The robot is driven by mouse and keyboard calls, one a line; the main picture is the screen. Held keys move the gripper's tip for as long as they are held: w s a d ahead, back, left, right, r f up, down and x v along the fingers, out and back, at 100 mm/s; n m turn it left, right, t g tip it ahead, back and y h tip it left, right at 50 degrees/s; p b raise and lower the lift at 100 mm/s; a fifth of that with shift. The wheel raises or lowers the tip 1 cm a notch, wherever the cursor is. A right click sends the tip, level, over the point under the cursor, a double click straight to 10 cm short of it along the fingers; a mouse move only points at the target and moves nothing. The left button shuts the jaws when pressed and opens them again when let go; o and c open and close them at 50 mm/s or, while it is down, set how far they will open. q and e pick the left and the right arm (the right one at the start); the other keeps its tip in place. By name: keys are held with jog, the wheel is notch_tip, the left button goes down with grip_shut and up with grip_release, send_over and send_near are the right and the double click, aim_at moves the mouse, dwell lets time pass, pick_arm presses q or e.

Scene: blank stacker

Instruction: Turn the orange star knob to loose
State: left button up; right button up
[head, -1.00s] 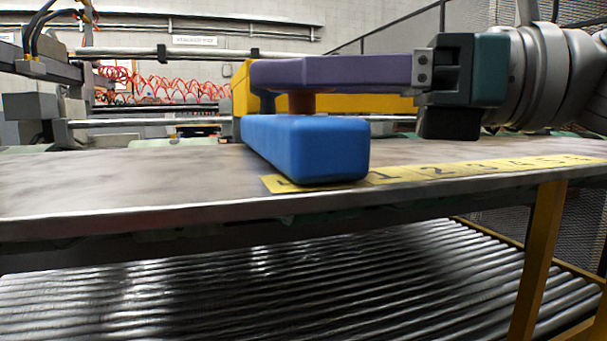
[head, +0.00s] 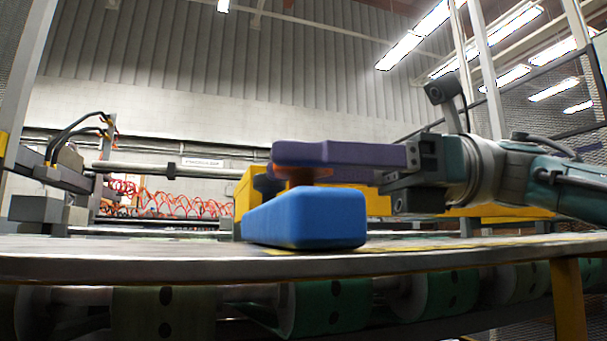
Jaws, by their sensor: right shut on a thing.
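The orange star knob (head: 301,173) shows only as a small brownish-orange part above the blue block (head: 310,218). Most of it is hidden by my near purple finger. The blue block lies on the metal table, its end facing me. My right gripper (head: 300,168) comes in from the right with long purple fingers, one nearer and one partly hidden behind. It is shut on the knob, just above the block's top. How far the knob is turned cannot be seen. My left gripper is not in view.
The metal table edge (head: 200,266) runs across the front. A yellow beam (head: 376,202) stands behind the block. Red coiled hoses (head: 165,204) and grey machine parts are at the back left. The table left of the block looks clear.

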jog(key=o, duration=1.4)
jog(key=d, duration=0.2)
jog(key=w+d, duration=0.1)
jog(key=d, duration=0.5)
jog(key=shift+w, duration=0.25)
jog(key=shift+w+d, duration=0.1)
jog(key=shift+d, duration=0.8)
